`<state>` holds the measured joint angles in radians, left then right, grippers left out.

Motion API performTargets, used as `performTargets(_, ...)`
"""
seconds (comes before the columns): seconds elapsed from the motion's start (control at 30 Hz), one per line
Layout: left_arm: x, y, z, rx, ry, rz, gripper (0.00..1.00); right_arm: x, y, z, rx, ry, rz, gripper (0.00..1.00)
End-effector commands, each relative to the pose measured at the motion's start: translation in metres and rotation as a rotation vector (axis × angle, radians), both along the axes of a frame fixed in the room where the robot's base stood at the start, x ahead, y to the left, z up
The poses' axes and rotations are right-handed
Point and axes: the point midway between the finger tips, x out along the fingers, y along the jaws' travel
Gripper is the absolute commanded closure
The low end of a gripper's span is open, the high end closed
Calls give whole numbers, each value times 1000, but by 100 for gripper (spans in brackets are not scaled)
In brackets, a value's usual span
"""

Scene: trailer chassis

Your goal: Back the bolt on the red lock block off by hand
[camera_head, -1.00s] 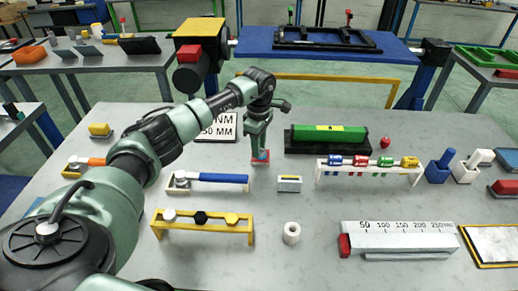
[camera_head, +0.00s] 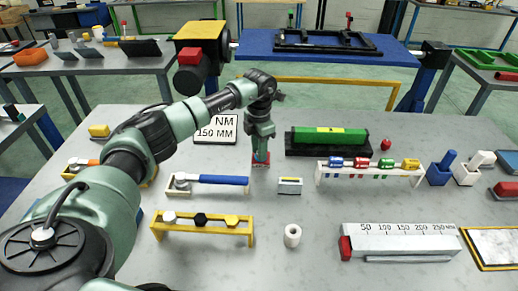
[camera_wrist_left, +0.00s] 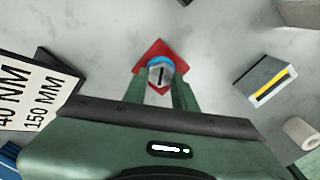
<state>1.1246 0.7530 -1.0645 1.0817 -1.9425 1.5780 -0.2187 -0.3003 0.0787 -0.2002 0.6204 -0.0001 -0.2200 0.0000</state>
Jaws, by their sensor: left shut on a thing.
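The red lock block (camera_head: 256,164) sits on the grey table near its middle, partly hidden under my left gripper in the head view. In the left wrist view the red block (camera_wrist_left: 147,54) is turned like a diamond against the fingers. A grey bolt head (camera_wrist_left: 160,73) with a dark slot stands on it, with a blue ring partly showing behind the head. My left gripper (camera_head: 261,155) points down over the block. Its two fingers (camera_wrist_left: 162,86) are shut on the bolt head, one on each side. My right gripper is in neither view.
A sign reading NM and 150 MM (camera_head: 216,130) stands behind and left. A blue-handled wrench (camera_head: 222,180) lies left, and a small grey block with a yellow strip (camera_head: 289,186) right. A green bar (camera_head: 328,138) and a white rack (camera_head: 371,168) stand farther right.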

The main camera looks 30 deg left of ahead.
Motion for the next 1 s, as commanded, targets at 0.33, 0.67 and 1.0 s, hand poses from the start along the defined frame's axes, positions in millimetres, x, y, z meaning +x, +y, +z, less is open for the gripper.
performTargets(0.33, -4, -3, -6, 1, 13, 325, 100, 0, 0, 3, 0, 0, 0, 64)
performTargets(0.67, -5, -6, -6, 2, 16, 638, 100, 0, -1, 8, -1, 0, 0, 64)
performTargets(1.0, -4, -8, -6, 3, 13, 960, 100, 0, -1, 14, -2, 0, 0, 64)
